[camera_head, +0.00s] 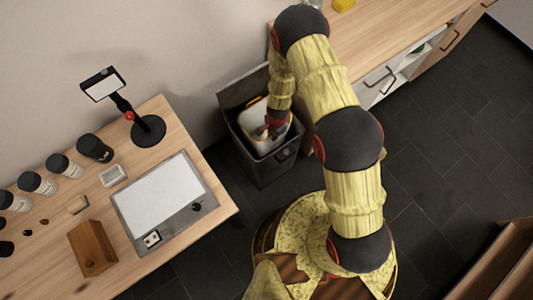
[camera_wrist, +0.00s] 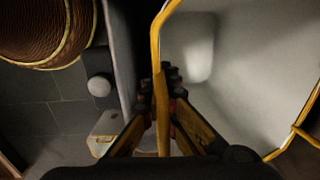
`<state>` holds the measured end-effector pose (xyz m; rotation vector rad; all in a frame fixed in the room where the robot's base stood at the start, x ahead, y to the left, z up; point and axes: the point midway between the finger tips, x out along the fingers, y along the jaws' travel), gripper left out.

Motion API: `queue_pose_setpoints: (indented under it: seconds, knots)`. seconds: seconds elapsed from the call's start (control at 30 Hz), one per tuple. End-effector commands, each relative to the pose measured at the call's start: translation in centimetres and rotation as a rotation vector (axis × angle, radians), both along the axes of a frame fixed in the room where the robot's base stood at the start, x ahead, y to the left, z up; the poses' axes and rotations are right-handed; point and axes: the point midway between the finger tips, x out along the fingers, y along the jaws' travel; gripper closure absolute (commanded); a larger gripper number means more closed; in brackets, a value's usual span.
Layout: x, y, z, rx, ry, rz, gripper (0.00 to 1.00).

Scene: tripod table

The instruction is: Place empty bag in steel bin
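The bag (camera_head: 256,112) is a white, open-topped thing with a yellow-orange rim. In the head view it is at the mouth of the dark grey steel bin (camera_head: 267,172), within its outline; how deep it sits I cannot tell. In the wrist view the pale, empty inside of the bag (camera_wrist: 240,65) fills the right side. My gripper (camera_wrist: 163,88) points down at the bag's left edge, its fingers closed together with the yellow rim between them. In the head view my gripper (camera_head: 270,127) is over the bin, partly hidden by my arm.
The bin's lid (camera_head: 240,88) stands open toward the wall. A wooden table (camera_head: 215,205) at left holds a tray, jars, a wooden block and a phone stand (camera_head: 147,128). A wooden counter (camera_head: 375,38) is close behind and right of the bin. Dark tiled floor is open at right.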

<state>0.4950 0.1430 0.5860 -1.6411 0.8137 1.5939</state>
Motion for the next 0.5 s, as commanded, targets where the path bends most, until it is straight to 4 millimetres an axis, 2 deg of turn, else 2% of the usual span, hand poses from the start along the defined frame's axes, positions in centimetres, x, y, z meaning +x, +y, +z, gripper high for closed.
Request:
queue_pose_setpoints:
  seconds: [0.03, 0.27, 0.5]
  knots:
    - [0.1, 0.0, -1.4, 0.001, -0.001, 0.0, 1.0]
    - [0.0, 0.0, -3.1, 0.001, -0.001, 0.0, 1.0]
    - [0.0, 0.0, -7.3, 0.0, 0.0, 0.0, 1.0]
